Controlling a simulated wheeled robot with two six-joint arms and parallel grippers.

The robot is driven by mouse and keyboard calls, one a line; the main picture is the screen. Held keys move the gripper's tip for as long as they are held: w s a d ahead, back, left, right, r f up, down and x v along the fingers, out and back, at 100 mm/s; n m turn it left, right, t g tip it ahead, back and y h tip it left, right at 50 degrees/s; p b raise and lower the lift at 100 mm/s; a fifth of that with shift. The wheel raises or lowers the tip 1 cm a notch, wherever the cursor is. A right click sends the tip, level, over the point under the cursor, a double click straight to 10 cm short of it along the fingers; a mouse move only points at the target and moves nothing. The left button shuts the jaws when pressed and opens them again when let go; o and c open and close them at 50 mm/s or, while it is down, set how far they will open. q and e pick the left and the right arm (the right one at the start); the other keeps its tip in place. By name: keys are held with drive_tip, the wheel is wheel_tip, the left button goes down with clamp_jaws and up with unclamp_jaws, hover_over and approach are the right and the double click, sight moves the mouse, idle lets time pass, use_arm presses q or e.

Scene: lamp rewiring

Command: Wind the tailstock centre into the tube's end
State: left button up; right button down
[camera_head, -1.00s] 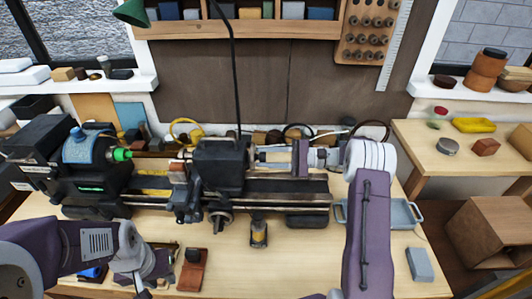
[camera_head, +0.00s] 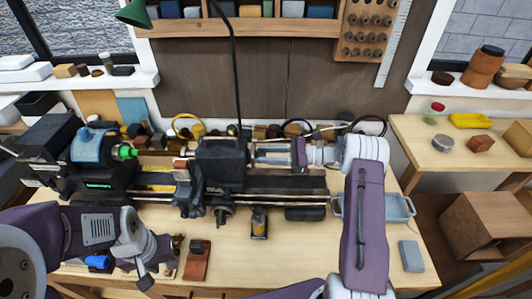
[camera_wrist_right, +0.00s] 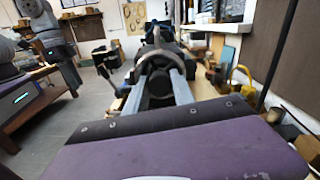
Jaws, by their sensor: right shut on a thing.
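The lathe has a dark headstock with a blue top (camera_head: 92,145) and a green collar (camera_head: 125,152) on its left. The black tailstock block (camera_head: 222,160) stands on the bed rails further right. Between them I cannot clearly make out the tube or the centre's tip. My right gripper (camera_head: 258,155) reaches in from the right, its long grey fingers level with the tailstock's right end. It is shut on a dark round part, apparently the handwheel (camera_wrist_right: 158,62), which shows between the fingers in the right wrist view. My left gripper (camera_head: 146,277) hangs low over the front-left bench, its fingertips unclear.
A small bottle-like object (camera_head: 259,222) and a red-brown block (camera_head: 197,260) stand in front of the lathe. A blue-grey tray (camera_head: 402,208) and a grey block (camera_head: 411,256) lie at the right. Coiled cables and small items crowd behind the lathe. The front centre bench is mostly clear.

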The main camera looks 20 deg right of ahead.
drive_tip(key=shift+f+m, duration=0.1)
drive_tip(key=shift+m, duration=0.2)
idle(0.4)
drive_tip(key=c, duration=1.1)
unclamp_jaws()
drive_tip(key=shift+o, duration=0.2)
drive_tip(key=shift+d, duration=0.15)
drive_tip(key=b+v, duration=0.3)
drive_tip(key=v, duration=0.5)
drive_tip(key=shift+d, duration=0.35)
drive_tip(key=shift+s, duration=0.15)
